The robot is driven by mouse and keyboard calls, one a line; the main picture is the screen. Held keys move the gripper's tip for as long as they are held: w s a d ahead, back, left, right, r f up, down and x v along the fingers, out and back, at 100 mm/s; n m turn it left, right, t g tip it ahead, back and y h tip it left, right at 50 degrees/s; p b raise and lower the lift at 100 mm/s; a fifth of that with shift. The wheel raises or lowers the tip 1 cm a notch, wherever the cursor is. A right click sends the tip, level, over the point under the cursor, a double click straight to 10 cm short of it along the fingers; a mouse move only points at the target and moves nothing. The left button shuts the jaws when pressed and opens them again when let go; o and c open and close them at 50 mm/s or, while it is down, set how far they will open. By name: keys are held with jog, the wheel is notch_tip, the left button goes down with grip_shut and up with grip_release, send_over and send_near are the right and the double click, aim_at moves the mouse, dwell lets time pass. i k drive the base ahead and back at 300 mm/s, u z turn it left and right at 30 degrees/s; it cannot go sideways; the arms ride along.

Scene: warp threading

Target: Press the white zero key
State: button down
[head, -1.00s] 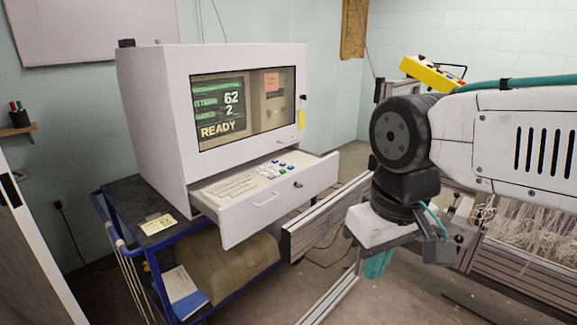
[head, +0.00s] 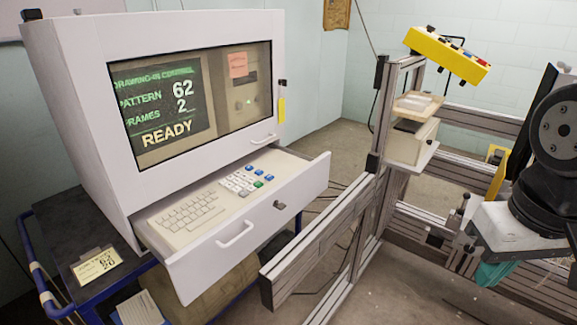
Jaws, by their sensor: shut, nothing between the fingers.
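The numeric keypad (head: 238,182) sits at the right of the keyboard panel in the open drawer under the screen. It has white keys with several blue keys and a green one. The key legends are too small to read, so I cannot tell which white key is zero. The screen (head: 165,105) reads pattern 62, frames 2, READY. My gripper (head: 496,275) is at the right edge, well to the right of the drawer and apart from it. Only its teal end shows below the grey wrist. It is shut and empty.
The drawer front (head: 245,235) has a handle and a lock. A metal rail frame (head: 325,235) stands between the drawer and my arm. A yellow button box (head: 447,55) is on the frame's post. A paper card (head: 97,263) lies on the blue cart, left of the drawer.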

aim_at(251, 189)
jog(key=i, duration=0.75)
jog(key=u, duration=0.65)
jog(key=i, duration=0.4)
jog(key=u, duration=0.3)
